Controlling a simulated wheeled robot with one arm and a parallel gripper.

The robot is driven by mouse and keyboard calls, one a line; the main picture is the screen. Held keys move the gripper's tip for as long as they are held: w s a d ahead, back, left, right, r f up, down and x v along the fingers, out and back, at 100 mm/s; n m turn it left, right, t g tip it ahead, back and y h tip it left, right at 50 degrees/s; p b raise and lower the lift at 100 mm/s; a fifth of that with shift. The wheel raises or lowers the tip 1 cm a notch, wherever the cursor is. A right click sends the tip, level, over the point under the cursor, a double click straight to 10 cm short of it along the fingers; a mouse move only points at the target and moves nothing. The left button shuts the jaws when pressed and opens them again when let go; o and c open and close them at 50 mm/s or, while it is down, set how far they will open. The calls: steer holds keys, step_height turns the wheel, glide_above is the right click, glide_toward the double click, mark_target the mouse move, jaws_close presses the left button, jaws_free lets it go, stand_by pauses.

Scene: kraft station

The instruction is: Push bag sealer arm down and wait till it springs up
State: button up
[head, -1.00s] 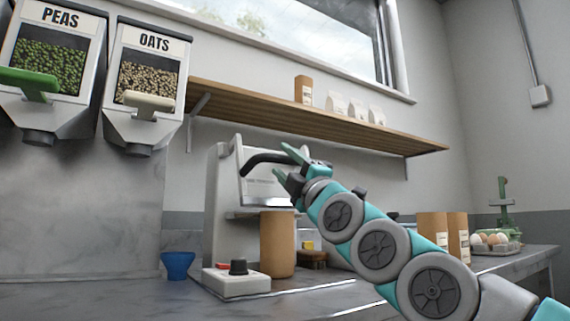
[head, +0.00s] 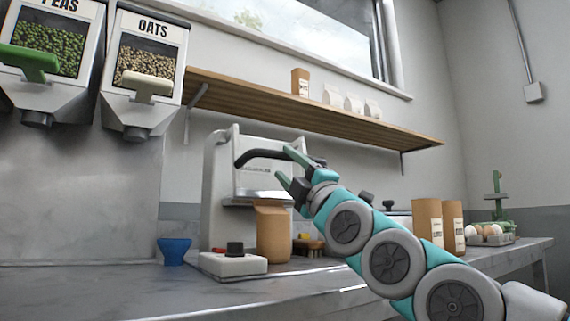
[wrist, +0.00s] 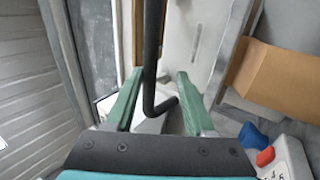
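The bag sealer (head: 216,190) is a pale grey machine on the counter. Its black arm (head: 252,157) is a bent bar across the upper front, and it still sits high. My gripper (head: 291,170) is open at the bar's right end, with green fingers. In the wrist view the black bar (wrist: 151,70) runs between the two open fingers (wrist: 160,98), with gaps visible on both sides. A brown paper bag (head: 273,235) stands upright under the sealer's jaw; it also shows in the wrist view (wrist: 290,75). Whether the bag's top is in the jaw is unclear.
A white control box with a black knob (head: 233,264) and a blue cup (head: 174,250) stand left of the bag. More brown bags (head: 428,222) and an egg tray (head: 487,238) are at right. A wooden shelf (head: 300,115) hangs above. The front counter (head: 130,292) is clear.

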steer(key=shift+s+d+f, duration=0.2)
steer(key=shift+s+f, duration=0.1)
steer(key=shift+f, duration=0.35)
steer(key=shift+s+d+f, duration=0.15)
steer(key=shift+s+f, duration=0.15)
steer(key=shift+f, duration=0.4)
steer(key=shift+s+d+f, duration=0.2)
steer(key=shift+s+f, duration=0.1)
steer(key=shift+f, duration=0.35)
steer(key=v, duration=0.7)
steer(key=shift+s+d+f, duration=0.2)
steer(key=shift+s, duration=0.1)
